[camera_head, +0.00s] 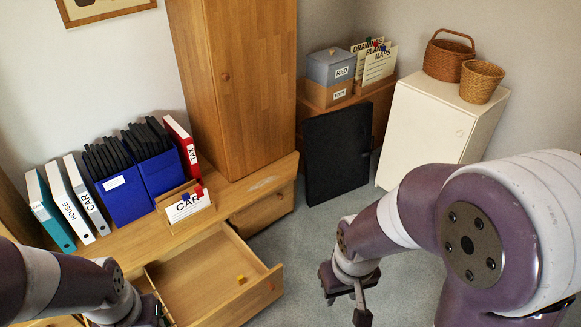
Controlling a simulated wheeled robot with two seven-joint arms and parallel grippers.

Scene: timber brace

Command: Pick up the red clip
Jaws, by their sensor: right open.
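A small red clip (198,190) sits on the top edge of the CAR card (188,207), beside a blue clip (185,197). Another small red piece (376,43) shows on the cards labelled DRAWINGS and MAPS (380,66) at the back. My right gripper (346,299) is open and empty over the grey floor, right of the open drawer and well apart from both red pieces. My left gripper (150,314) is at the bottom left by the drawer's left side. Its fingers are too dark and hidden to judge.
The open drawer (262,293) juts out below the bench and holds a small yellow piece (241,280). Binders and blue file boxes (124,198) line the bench. A tall wooden cabinet (245,90), dark panel (337,155) and white cabinet (425,130) stand behind.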

